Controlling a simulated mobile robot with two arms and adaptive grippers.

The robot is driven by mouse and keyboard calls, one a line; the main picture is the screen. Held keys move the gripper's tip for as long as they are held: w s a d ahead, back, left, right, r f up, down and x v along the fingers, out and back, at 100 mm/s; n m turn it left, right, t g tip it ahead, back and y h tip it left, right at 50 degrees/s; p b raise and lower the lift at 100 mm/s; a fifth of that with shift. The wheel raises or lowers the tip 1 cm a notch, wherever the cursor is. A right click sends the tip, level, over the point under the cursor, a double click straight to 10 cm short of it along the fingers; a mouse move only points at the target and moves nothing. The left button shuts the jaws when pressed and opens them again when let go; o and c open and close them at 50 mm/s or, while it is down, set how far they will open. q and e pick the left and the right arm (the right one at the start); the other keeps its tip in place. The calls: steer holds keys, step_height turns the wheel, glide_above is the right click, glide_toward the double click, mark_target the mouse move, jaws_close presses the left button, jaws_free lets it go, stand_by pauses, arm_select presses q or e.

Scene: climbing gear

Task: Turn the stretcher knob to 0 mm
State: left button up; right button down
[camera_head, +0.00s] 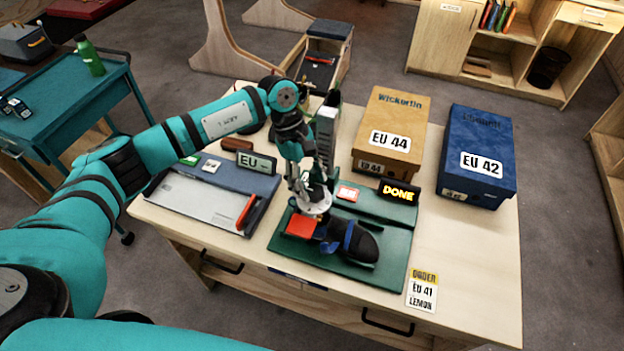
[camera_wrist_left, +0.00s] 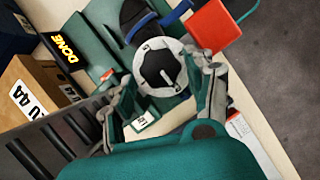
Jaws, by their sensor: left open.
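The stretcher knob is a black knob with a white mark on a round white dial (camera_wrist_left: 158,68). In the head view the white dial (camera_head: 316,207) shows just below my left gripper (camera_head: 306,188). In the left wrist view my left gripper (camera_wrist_left: 160,92) is open, with one finger on each side of the dial; I cannot tell whether they touch it. The dial's scale is too small to read. The stretcher's green base (camera_head: 385,270) carries a red block (camera_head: 300,226) and a black shoe with blue trim (camera_head: 352,240). My right gripper is not in view.
A lit DONE sign (camera_head: 399,194) stands behind the shoe. Shoe boxes marked EU 44 (camera_head: 388,115) and EU 42 (camera_head: 478,140) stand at the back right. A measuring tray (camera_head: 190,200) with an EU display lies left. An order card (camera_head: 422,290) lies at the front right.

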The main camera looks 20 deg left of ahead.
arm_select(q)
steer(key=shift+s+d+f, duration=0.2)
steer(key=shift+d+f, duration=0.1)
steer(key=shift+f, duration=0.55)
steer(key=shift+c, duration=0.3)
steer(key=c, duration=0.8)
